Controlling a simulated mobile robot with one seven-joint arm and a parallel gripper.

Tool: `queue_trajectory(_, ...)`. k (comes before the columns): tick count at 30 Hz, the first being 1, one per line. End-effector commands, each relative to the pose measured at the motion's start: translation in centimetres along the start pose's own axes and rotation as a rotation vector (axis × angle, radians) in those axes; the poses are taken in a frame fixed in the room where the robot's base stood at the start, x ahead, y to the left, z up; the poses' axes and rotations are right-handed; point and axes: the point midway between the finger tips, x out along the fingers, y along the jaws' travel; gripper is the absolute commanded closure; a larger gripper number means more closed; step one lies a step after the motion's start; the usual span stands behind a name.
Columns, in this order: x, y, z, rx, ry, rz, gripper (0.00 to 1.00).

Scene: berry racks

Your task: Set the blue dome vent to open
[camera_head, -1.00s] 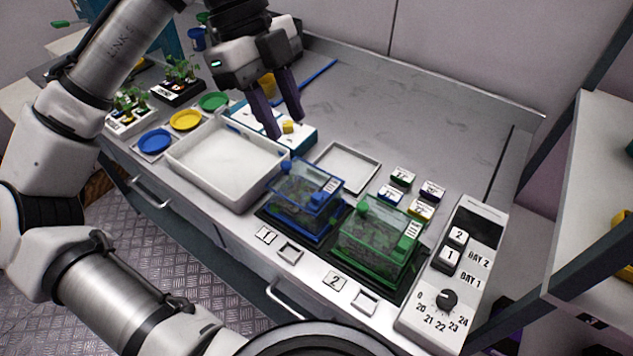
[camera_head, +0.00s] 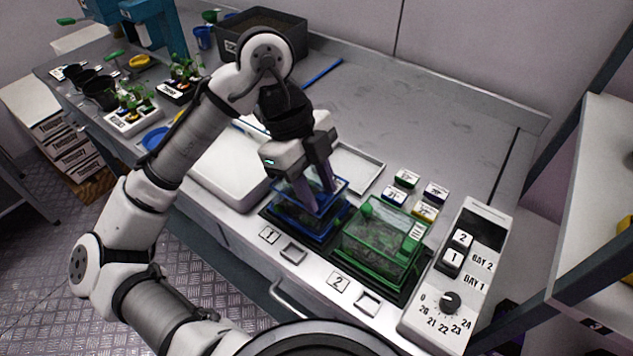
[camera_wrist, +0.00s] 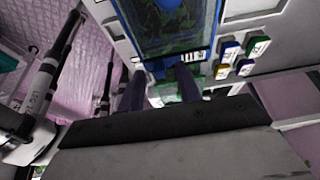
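The blue dome (camera_head: 291,222) is a clear box with a blue rim on a dark tray at the bench front. In the wrist view, the blue dome (camera_wrist: 168,47) shows dark green contents through its clear top. My gripper (camera_head: 320,202) points down over the dome, with its purple fingers apart. It also shows in the wrist view (camera_wrist: 160,72), its fingertips near the dome's labelled edge. A small blue part, perhaps the vent, shows between the fingers there. The fingers cover much of the dome's top in the head view. I cannot tell the vent's setting or whether the fingers touch it.
A green dome (camera_head: 378,245) stands close to the right of the blue one. A control box (camera_head: 447,290) with a dial is further right. A white tray (camera_head: 226,170) lies to the left, and small labelled blocks (camera_head: 407,178) stand behind the green dome.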

Motion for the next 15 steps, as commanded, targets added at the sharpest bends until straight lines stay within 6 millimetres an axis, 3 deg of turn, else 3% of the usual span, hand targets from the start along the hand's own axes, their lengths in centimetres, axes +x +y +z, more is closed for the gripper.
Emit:
queue_trajectory(6,0.01,0.00,0.01,0.000,0.000,0.000,0.67)
queue_trajectory(13,-0.01,0.00,0.01,0.000,0.000,0.000,0.97)
queue_trajectory(15,-0.02,0.00,0.01,0.000,0.000,0.000,1.00)
